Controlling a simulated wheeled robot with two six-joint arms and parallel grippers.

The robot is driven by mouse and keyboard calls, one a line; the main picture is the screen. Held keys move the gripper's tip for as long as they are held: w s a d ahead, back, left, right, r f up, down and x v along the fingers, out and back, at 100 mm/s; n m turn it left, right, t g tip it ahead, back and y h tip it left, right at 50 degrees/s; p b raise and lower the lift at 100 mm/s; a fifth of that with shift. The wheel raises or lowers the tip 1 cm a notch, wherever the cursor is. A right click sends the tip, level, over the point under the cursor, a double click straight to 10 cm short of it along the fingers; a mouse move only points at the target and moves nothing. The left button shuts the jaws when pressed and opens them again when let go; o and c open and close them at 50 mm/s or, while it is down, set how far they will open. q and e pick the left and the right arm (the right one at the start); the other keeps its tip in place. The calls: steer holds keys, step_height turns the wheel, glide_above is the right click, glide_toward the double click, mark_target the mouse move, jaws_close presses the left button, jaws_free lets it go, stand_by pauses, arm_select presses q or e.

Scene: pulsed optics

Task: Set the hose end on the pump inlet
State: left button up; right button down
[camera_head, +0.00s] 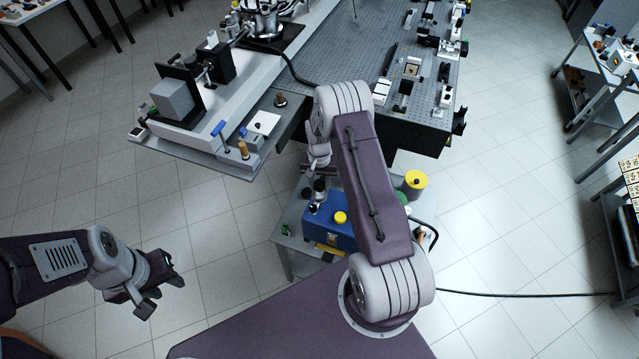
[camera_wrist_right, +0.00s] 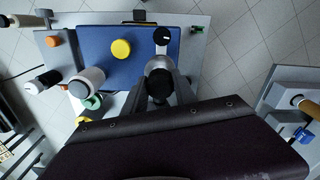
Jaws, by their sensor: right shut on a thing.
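The blue pump (camera_head: 338,236) stands on a small grey table, with a yellow cap on top. In the right wrist view the pump (camera_wrist_right: 104,63) lies just beyond my right gripper (camera_wrist_right: 160,93). That gripper is shut on a grey round piece with a dark end (camera_wrist_right: 160,76), seemingly the hose end. A black round fitting with a pale mark (camera_wrist_right: 162,36), perhaps the pump inlet, shows just past it; I cannot tell whether they touch. My right gripper (camera_head: 319,164) also shows in the head view, above the pump's left side. My left gripper (camera_head: 163,291) is open and empty over the floor.
The optical table (camera_head: 325,50) and a grey side shelf (camera_head: 205,158) with parts lie behind. A black cable (camera_head: 520,294) runs across the floor at right. Floor around my left gripper is clear.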

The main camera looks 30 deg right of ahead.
steer(key=shift+f+b, duration=0.4)
steer(key=shift+f, duration=0.15)
steer(key=shift+f, duration=0.1)
steer(key=c, duration=0.9)
jaws_free()
